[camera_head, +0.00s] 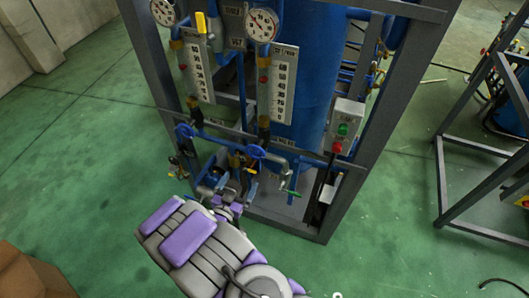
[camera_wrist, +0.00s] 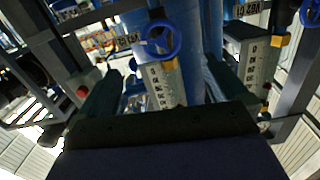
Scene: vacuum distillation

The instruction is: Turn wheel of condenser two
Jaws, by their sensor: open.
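Two blue handwheels show in the head view, a left one (camera_head: 184,131) and a right one (camera_head: 255,151), on the piping below two white scale plates. I cannot tell which belongs to condenser two. My gripper (camera_head: 230,192) is low in front of the rack, below the right wheel; its fingers are hard to make out there. In the wrist view my gripper (camera_wrist: 165,70) is open and empty, with a dark finger on each side. One blue wheel (camera_wrist: 160,38) appears beyond and between the fingers, apart from them. Another blue wheel (camera_wrist: 310,14) is cut off at the upper right.
A grey metal frame (camera_head: 350,190) surrounds the piping and a blue tank (camera_head: 307,85). A control box (camera_head: 346,125) with green and red buttons hangs at the right. The green floor (camera_head: 90,160) left is clear.

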